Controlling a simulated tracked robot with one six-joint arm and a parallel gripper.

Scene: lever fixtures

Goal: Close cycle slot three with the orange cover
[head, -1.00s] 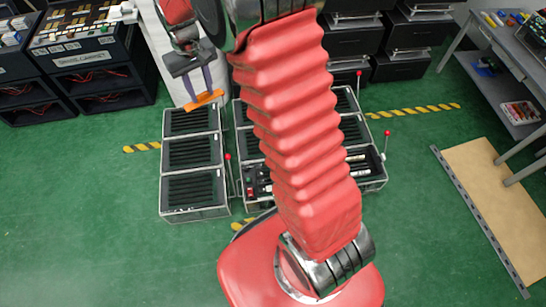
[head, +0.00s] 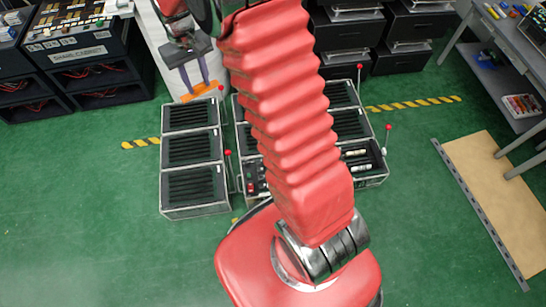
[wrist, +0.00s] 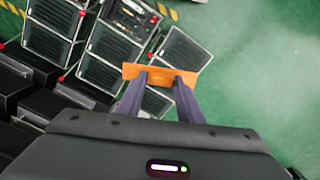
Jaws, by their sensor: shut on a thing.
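My gripper (head: 197,88) is shut on the orange cover (head: 200,92), a flat bar held level above the far end of the left column of slotted boxes. In the wrist view the orange cover (wrist: 135,72) spans across both fingers of my gripper (wrist: 160,80). The left column has a far slotted box (head: 190,116), a middle one (head: 190,149) and a near one (head: 192,187). I cannot read any slot number. An open compartment with pale parts (head: 357,161) shows right of my arm. My arm hides much of the middle boxes.
Red-knobbed levers stand by the boxes: one near the cover (head: 221,88), one mid-column (head: 228,153), others at right (head: 388,128). A black cabinet (head: 90,60) is far left, and a grey workbench (head: 500,60) is at right. Green floor (head: 80,200) is clear at left.

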